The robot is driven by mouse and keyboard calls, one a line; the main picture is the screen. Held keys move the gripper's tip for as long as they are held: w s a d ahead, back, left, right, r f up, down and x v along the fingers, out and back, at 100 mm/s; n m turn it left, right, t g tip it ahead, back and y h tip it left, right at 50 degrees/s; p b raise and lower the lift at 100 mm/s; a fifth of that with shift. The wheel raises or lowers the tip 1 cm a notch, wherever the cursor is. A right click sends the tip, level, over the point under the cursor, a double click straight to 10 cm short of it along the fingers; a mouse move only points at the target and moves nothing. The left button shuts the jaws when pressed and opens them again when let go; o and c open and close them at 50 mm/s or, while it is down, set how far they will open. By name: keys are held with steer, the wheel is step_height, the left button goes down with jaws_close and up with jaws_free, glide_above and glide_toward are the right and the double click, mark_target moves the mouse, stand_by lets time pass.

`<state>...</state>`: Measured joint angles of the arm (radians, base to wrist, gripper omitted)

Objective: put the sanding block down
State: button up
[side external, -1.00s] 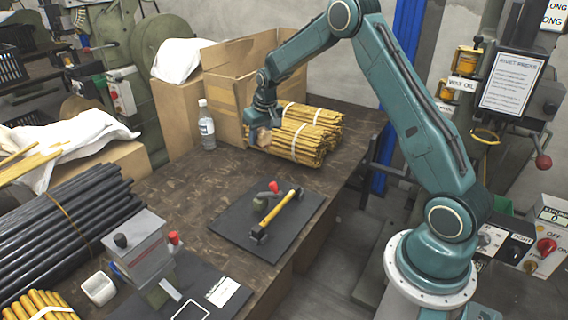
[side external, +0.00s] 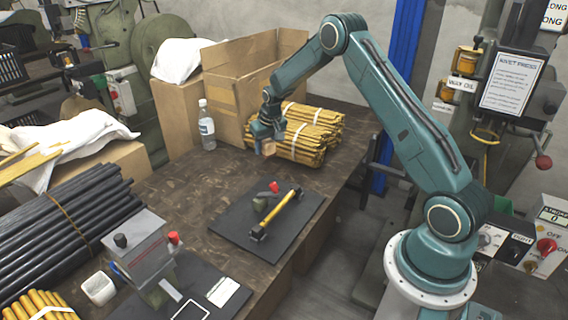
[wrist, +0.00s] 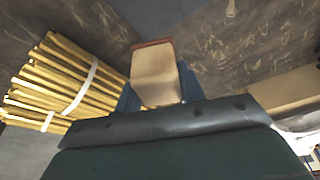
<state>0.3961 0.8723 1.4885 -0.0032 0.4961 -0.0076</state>
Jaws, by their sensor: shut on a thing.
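The sanding block (side external: 268,149) is a small tan block with a reddish-brown edge, seen best in the wrist view (wrist: 153,75). My gripper (side external: 266,138) is shut on it, with blue fingers on either side of it in the wrist view. In the side view the block is in front of the bundled yellow sticks, near the table's far part. I cannot tell whether its underside touches the table (side external: 190,180).
Tied yellow sticks (side external: 305,140) lie right behind my gripper. A cardboard box (side external: 228,95) and a water bottle (side external: 206,126) stand to the left. A dark mat (side external: 225,222) with a yellow-handled tool (side external: 277,213) lies nearer. Bare table shows left of the mat.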

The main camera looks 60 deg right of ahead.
glide_above(266, 183)
steer(key=f, duration=0.9)
steer(key=shift+s, duration=0.25)
steer(key=shift+f, duration=0.15)
steer(key=shift+f, duration=2.05)
steer(key=shift+s+f, duration=0.1)
steer(key=shift+f, duration=0.3)
